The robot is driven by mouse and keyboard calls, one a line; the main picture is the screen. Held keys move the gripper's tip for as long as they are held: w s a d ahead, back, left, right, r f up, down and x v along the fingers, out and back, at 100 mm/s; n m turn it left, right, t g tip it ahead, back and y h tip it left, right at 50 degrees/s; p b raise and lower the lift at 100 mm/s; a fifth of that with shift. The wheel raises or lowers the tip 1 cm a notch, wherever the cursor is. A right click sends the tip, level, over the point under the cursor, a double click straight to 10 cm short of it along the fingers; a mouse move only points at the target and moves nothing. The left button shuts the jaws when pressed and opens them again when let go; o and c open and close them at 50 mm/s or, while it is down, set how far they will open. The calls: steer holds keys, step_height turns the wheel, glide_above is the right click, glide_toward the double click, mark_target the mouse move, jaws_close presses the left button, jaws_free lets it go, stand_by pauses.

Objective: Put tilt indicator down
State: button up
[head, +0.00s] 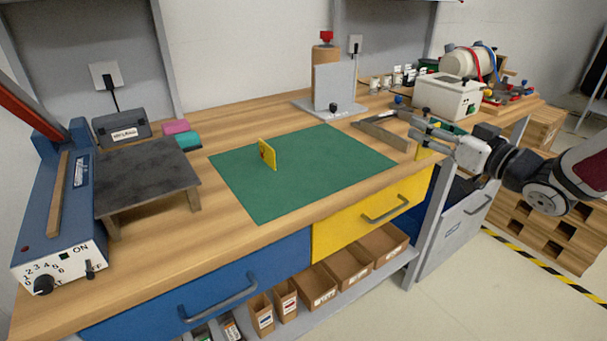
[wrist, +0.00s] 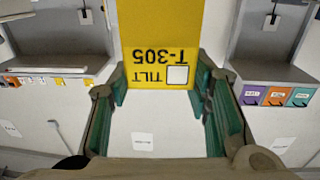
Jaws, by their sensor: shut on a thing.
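The tilt indicator is a yellow plate (wrist: 158,25) marked "TILT T-305" beside a white square. In the wrist view it appears upside down between the green finger pads. My gripper (wrist: 158,78) is shut on it. In the head view my gripper (head: 420,132) is at the right end of the workbench, above or near a grey angled frame; yellow shows by the fingers, but the plate's outline is hard to make out. A separate small yellow piece (head: 267,153) with a reddish mark stands upright on the green mat (head: 320,180).
A blue machine with a dial (head: 60,262) and a dark plate on legs (head: 148,176) fill the bench's left. A grey upright stand (head: 334,88) is at the back; a white box (head: 446,97) is behind my gripper. The mat's front and right are clear.

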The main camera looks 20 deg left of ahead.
steer(key=shift+s+a+f+n+g+y+b, duration=0.15)
steer(key=shift+f+b, duration=0.1)
steer(key=shift+f, duration=0.15)
steer(key=shift+s+a+f+n+g+y+b, duration=0.1)
steer(key=shift+f+n+g+y+b, duration=0.05)
steer(key=shift+f+b, duration=0.15)
steer(key=shift+w+a+f+b, duration=0.3)
steer(key=shift+a+f+b, duration=0.5)
steer(key=shift+a, duration=1.85)
steer(key=shift+w+a+f+b, duration=0.3)
steer(key=shift+a+f+b, duration=0.5)
steer(key=shift+a, duration=1.9)
steer(key=shift+w+a+f+b, duration=0.4)
steer(key=shift+a+f, duration=0.6)
steer(key=shift+a, duration=1.65)
steer(key=shift+s, duration=0.1)
steer(key=shift+f, duration=0.15)
steer(key=o, duration=0.8)
steer(key=shift+o, duration=0.2)
